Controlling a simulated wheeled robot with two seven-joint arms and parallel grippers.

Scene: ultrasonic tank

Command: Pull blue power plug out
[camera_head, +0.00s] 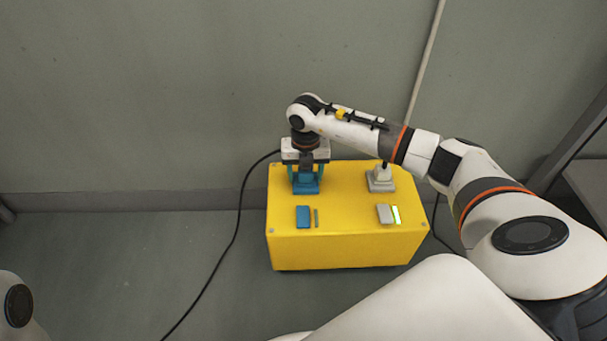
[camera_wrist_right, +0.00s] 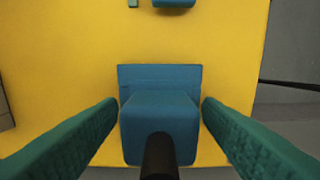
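The blue power plug (camera_wrist_right: 160,120) sits on a blue socket base (camera_wrist_right: 160,76) on top of the yellow box (camera_head: 345,244). A black cord comes out of the plug. My right gripper (camera_head: 306,170) reaches down over the plug from above. In the right wrist view its two green fingers (camera_wrist_right: 160,118) stand on either side of the plug, with small gaps visible, so it is open around the plug. In the head view the gripper partly hides the plug, and the blue base (camera_head: 306,187) shows below it. My left gripper is out of view.
A grey-white plug on its base (camera_head: 381,178) stands at the box's right. The black cable (camera_head: 237,225) runs across the floor.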

